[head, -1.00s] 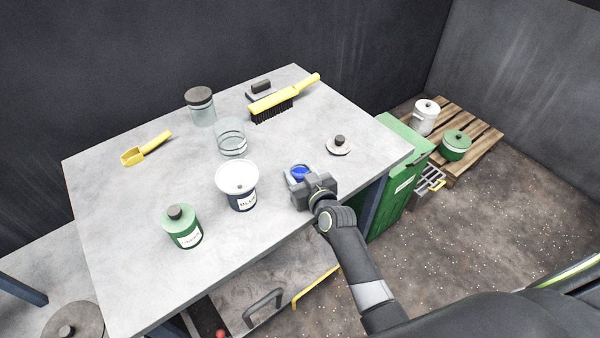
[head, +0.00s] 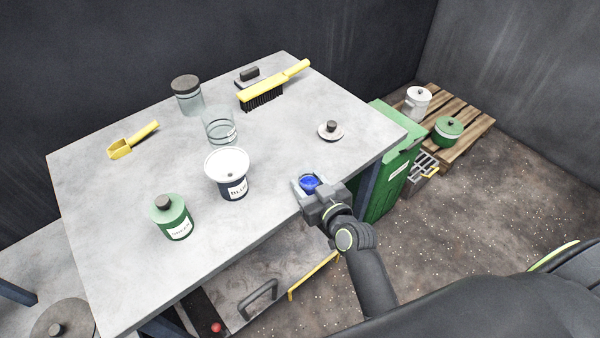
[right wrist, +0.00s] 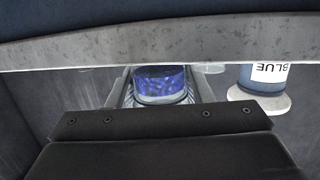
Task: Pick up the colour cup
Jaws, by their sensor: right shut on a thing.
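The colour cup (head: 309,183) is a small clear cup with bright blue contents. My right gripper (head: 308,188) is shut on it at the table's front right edge. In the right wrist view the cup (right wrist: 160,84) sits between the two fingers and looks upright relative to them. The gripper body hides the cup's lower part in the head view, so I cannot tell how far it is above the table. My left gripper is not in view.
A green bin (head: 390,190) stands right.

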